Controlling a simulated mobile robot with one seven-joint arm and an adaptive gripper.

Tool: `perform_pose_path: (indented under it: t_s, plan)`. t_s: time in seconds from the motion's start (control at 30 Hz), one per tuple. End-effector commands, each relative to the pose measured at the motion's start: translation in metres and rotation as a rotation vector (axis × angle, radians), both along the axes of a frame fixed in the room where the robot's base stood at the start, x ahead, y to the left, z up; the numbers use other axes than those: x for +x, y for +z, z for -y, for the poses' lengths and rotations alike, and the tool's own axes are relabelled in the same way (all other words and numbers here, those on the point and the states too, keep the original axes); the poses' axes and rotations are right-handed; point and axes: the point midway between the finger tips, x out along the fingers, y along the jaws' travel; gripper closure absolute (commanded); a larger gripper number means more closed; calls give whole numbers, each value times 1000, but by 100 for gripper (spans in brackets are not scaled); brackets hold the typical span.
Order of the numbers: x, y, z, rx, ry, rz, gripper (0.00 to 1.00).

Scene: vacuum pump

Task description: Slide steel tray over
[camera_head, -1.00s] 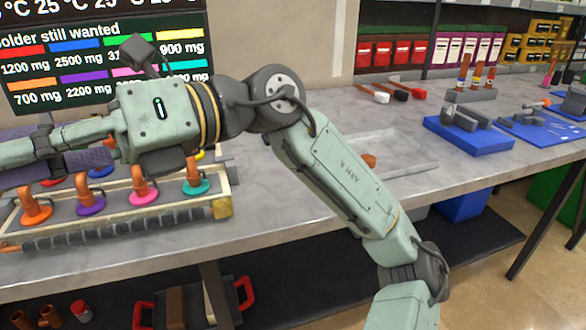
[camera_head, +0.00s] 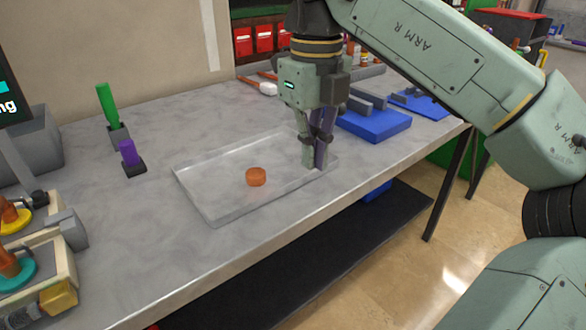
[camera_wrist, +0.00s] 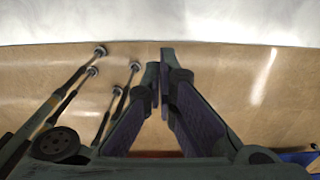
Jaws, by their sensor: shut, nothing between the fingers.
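The shallow grey steel tray (camera_head: 215,190) lies flat on the bench, with a small orange-brown round piece (camera_head: 256,177) inside it. My gripper (camera_head: 315,166) points straight down at the tray's right end, and its fingers cover part of the rim there. I cannot tell whether the fingertips touch the tray. In the wrist view, the fingers (camera_wrist: 161,58) converge with nothing held between them, below a pale band whose identity is unclear.
A blue block (camera_head: 375,124) with grey parts lies to the right, behind my gripper. The bench's front edge (camera_head: 300,205) runs close to the tray. Bare bench lies to the tray's left.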

Motion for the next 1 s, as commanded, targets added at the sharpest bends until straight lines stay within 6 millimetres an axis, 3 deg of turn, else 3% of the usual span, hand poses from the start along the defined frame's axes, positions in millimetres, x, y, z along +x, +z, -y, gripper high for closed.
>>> perform_pose_path:
  t_s: [0.23,0.63,0.8,1.0]
  plan:
    - [-1,-22,1,-2,0,-3,100]
    - [-1,-102,0,-2,0,-2,100]
    - [22,-97,-16,-3,0,-2,100]
    - [31,-99,-23,-3,-2,-1,100]
